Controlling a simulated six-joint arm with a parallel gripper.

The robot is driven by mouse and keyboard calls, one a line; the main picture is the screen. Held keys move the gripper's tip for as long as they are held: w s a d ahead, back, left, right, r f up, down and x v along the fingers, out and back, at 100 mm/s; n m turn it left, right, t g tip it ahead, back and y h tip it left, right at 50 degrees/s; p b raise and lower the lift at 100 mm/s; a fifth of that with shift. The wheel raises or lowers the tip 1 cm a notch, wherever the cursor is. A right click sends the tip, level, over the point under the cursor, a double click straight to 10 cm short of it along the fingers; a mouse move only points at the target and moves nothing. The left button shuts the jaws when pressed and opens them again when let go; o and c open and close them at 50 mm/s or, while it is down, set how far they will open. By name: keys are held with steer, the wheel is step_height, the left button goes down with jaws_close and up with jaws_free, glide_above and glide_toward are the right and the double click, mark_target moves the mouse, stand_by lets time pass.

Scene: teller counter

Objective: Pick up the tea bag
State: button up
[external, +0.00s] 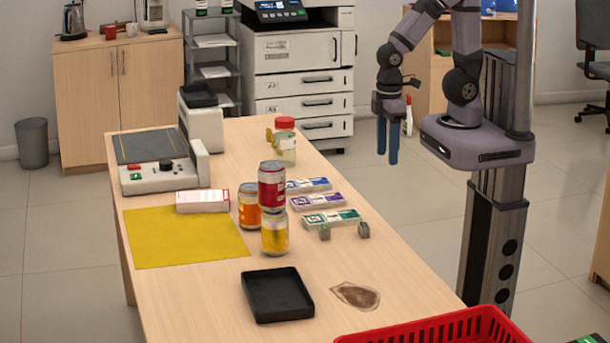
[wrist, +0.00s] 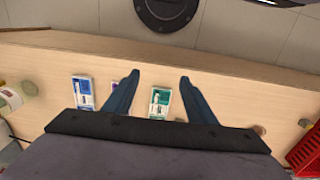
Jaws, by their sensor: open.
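I cannot tell for sure which thing is the tea bag. Three flat printed packets lie in a row on the counter: a blue one (external: 308,185), a purple one (external: 317,202) and a green one (external: 331,218). The wrist view shows the blue packet (wrist: 83,93) and the green packet (wrist: 159,102); my finger mostly hides the purple one. A flat brown irregular patch (external: 356,295) lies nearer the front. My gripper (external: 388,156) is open and empty, fingers down, in the air right of the packets. Its fingers also show in the wrist view (wrist: 158,80).
Two small grey blocks (external: 344,231) sit by the green packet. Stacked cans (external: 272,185), a red-lidded jar (external: 284,143), a white box (external: 203,201), a yellow sheet (external: 180,238) and a black tray (external: 277,294) occupy the counter (external: 225,315). A red basket (external: 440,332) is at front right.

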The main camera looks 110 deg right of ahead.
steer(key=s+n+g+h+p, duration=0.1)
steer(key=n, duration=0.1)
steer(key=n+t+h+p, duration=0.1)
steer(key=n+t+p, duration=1.2)
steer(key=n, duration=1.9)
glide_toward(364, 230)
steer(key=shift+s+d+f+t+b, duration=0.1)
steer(key=shift+d+f+t+b, duration=0.25)
steer(key=shift+d, duration=0.15)
steer(key=shift+d+f+t+b, duration=0.25)
steer(key=shift+d+t, duration=0.1)
steer(key=shift+d, duration=0.1)
steer(key=shift+s+a+f+n, duration=0.15)
steer(key=shift+a+f+n, duration=0.05)
steer(key=shift+f+n, duration=0.1)
steer(key=shift+x, duration=1.05)
steer(key=shift+b, duration=0.3)
